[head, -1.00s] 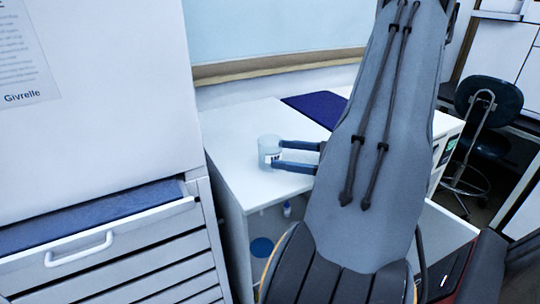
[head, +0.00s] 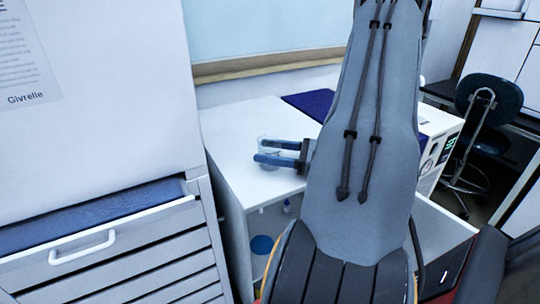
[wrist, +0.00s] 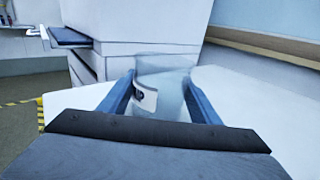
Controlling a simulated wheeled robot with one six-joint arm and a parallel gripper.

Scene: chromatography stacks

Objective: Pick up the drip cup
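The drip cup (wrist: 172,88) is a clear, pale cup with a white label. It stands upright on the white bench top, near the bench's left edge. In the head view the cup (head: 269,142) is largely hidden behind my fingers. My gripper (head: 258,150) reaches in from the right, level with the cup, with one blue finger on each side of it. In the wrist view my gripper (wrist: 160,76) has the cup between its two spread fingers. Whether either finger touches the cup is hard to see.
A tall white cabinet with an open drawer (head: 95,215) stands left of the bench (head: 232,128). A dark blue mat (head: 310,104) lies at the back of the bench. A white instrument (head: 437,145) is at the right, and a dark chair (head: 490,105) stands beyond it.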

